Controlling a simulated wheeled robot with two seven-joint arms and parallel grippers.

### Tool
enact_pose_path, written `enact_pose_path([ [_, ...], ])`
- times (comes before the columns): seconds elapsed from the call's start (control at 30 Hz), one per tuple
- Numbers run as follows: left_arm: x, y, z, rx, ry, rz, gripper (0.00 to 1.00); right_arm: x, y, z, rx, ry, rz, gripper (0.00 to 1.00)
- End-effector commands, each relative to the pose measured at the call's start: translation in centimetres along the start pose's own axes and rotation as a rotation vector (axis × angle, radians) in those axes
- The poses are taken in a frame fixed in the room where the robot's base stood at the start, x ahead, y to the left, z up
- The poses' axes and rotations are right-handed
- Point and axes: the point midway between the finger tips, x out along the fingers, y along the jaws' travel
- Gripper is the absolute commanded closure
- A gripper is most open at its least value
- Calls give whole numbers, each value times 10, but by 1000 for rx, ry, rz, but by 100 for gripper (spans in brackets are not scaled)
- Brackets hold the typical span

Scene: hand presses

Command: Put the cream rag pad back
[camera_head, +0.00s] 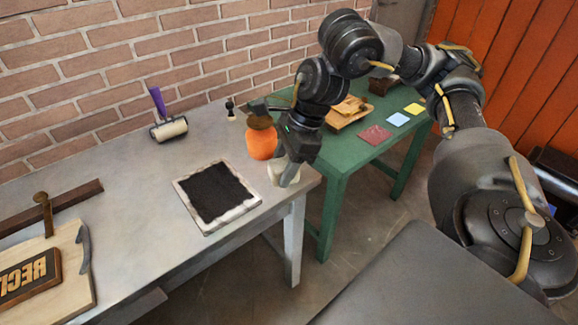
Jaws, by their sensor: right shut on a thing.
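The cream rag pad (276,172) is a small pale block at the right end of the grey table, partly hidden behind my gripper. My right gripper (287,176) points down there and is shut on the pad. I cannot tell whether the pad touches the tabletop. My left gripper is not in view.
A framed black pad (217,194) lies just left of my right gripper. An orange round jar (261,143) stands close behind it. A roller with a purple handle (168,127) is farther back. A wooden board (75,265) lies at the left. A green table (350,151) holds coloured squares and a tray.

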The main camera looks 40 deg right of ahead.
Motion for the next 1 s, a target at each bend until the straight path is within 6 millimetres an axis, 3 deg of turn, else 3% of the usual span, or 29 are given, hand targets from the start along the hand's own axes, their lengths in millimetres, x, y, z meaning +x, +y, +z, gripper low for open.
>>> enact_pose_path([
  [0.27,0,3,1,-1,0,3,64,1,-10,-7,37,-3,-12,75],
  [0.6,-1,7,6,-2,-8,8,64,24,-86,-51,40,-2,-10,75],
  [0.8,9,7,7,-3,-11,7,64,56,-113,-75,34,-2,-9,75],
  [1.0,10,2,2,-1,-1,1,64,66,-124,-84,30,-3,-11,75],
])
